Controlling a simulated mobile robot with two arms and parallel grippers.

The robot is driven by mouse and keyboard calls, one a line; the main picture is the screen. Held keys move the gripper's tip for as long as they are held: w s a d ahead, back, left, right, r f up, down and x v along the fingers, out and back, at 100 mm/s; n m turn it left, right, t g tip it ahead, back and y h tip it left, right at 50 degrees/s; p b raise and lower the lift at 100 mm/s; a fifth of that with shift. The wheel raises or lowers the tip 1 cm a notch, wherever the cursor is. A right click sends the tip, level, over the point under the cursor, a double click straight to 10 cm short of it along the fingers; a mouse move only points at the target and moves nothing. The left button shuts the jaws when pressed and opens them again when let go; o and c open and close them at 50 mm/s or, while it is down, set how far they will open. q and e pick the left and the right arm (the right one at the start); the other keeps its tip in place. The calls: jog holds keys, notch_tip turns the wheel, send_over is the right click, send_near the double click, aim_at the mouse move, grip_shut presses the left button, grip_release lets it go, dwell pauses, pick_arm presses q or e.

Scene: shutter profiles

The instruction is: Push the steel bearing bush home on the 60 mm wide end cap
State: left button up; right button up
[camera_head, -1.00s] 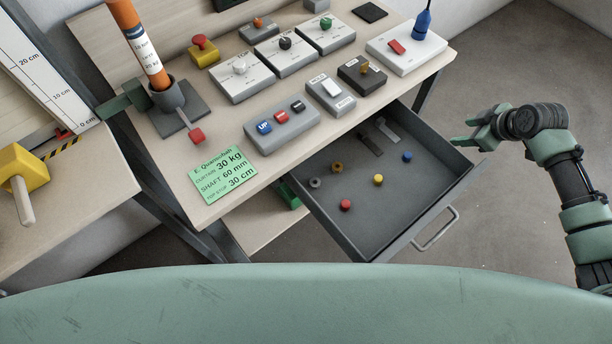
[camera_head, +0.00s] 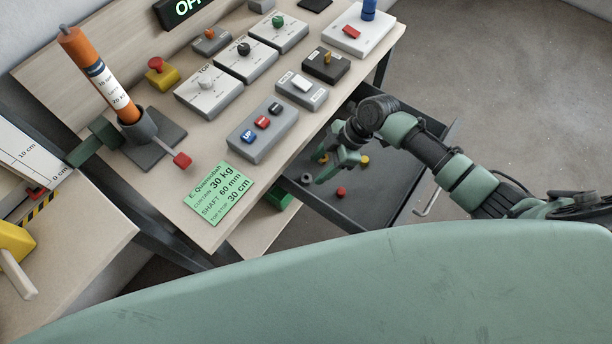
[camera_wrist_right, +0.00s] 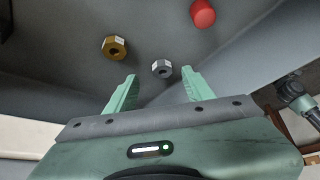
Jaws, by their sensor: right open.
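The steel bearing bush is a small grey ring (camera_head: 306,178) in the open drawer; in the right wrist view it is a grey hexagonal-looking bush (camera_wrist_right: 161,68) with a dark bore. My right gripper (camera_head: 336,168) is over the drawer, open and empty. In the right wrist view its fingertips (camera_wrist_right: 160,77) lie to either side of the bush, which appears just beyond them and not held. A brass bush (camera_wrist_right: 115,47) is to its left, and a red piece (camera_wrist_right: 202,13) lies further off. I cannot identify the 60 mm wide end cap. My left gripper is not in view.
The drawer (camera_head: 378,212) also holds a yellow piece (camera_head: 364,160); my arm hides part of it. The bench carries several control boxes, a green card (camera_head: 219,194) reading "SHAFT 60 mm", and an orange tube (camera_head: 100,78) in a grey socket. Open floor (camera_head: 500,90) is at right.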

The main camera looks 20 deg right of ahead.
aim_at(312, 174)
jog(key=x, duration=0.3)
jog(key=shift+s+a+f+p, duration=0.15)
jog(key=shift+a+p, duration=0.2)
jog(key=shift+a, duration=0.1)
jog(key=shift+f, duration=0.2)
grip_shut()
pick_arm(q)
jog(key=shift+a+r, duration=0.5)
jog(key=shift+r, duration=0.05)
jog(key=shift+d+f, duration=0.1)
